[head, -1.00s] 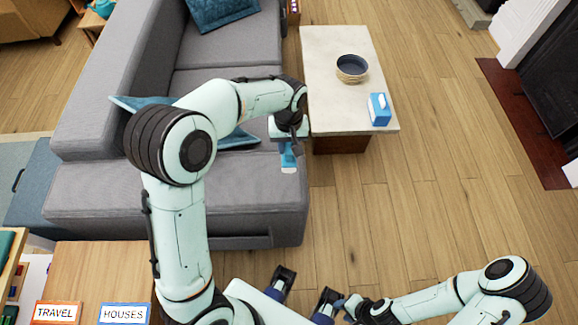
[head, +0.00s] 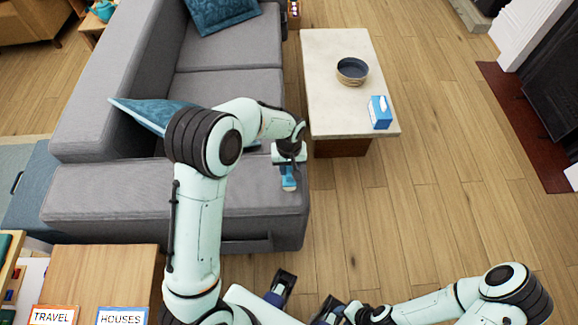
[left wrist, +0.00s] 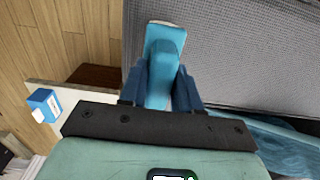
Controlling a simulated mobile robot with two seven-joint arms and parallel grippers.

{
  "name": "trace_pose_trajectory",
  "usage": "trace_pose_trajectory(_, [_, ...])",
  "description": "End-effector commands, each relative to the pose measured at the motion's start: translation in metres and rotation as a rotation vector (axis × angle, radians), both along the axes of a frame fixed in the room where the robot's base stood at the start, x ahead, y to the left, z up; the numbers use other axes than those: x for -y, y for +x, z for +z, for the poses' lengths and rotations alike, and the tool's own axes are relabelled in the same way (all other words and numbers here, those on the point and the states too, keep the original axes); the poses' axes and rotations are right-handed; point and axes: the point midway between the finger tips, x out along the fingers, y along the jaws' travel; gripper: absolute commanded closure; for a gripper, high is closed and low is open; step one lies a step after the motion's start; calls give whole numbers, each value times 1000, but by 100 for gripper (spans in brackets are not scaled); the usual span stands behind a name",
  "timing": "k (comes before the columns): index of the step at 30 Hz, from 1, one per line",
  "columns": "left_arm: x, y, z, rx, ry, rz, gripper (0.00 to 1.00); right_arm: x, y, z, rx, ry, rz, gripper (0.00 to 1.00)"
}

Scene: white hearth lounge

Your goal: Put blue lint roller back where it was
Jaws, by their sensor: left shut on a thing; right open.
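The blue lint roller (head: 288,176) is in my left gripper (head: 288,166), held over the front right end of the grey sofa (head: 215,200). In the left wrist view the lint roller (left wrist: 164,45) sticks out between the two dark blue fingers of the left gripper (left wrist: 161,88), with the grey sofa fabric (left wrist: 235,50) behind it. I cannot tell whether the roller touches the seat. My right gripper (head: 304,300) is open and empty, low at the bottom of the head view over the floor.
A pale coffee table (head: 325,60) stands right of the sofa with a dark bowl (head: 352,71) and a blue tissue box (head: 380,112). Teal cushions (head: 222,12) lie on the sofa. A wooden surface with TRAVEL and HOUSES labels (head: 100,280) is at lower left. Floor at right is clear.

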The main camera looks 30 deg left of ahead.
Motion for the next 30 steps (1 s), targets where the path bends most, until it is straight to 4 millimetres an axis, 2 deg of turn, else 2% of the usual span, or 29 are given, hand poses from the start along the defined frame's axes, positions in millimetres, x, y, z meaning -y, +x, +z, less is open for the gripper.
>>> trace_pose_trajectory(3, [0, 0, -4, 0, 0, 0, 97, 0, -1, -3, -1, 0, 0, 57])
trace_pose_trajectory(4, [0, 0, -4, 0, 0, 0, 65, 0, -1, -3, -1, 0, 0, 57])
trace_pose_trajectory(6, [0, 0, -3, 0, 0, 0, 43, 0, -1, -2, -1, 0, 0, 57])
trace_pose_trajectory(15, [0, 0, -2, 0, 0, 0, 43, 0, 0, -2, 0, 0, 0, 57])
trace_pose_trajectory(19, [0, 1, 9, 4, 0, 0, 43, 0, 0, 1, 1, 0, 0, 57])
trace_pose_trajectory(23, [0, 2, 32, 6, -1, 0, 43, 0, 1, 4, 1, 0, 0, 57])
trace_pose_trajectory(30, [0, 1, 85, 6, -1, 0, 43, 0, 3, 10, 3, 0, 0, 57])
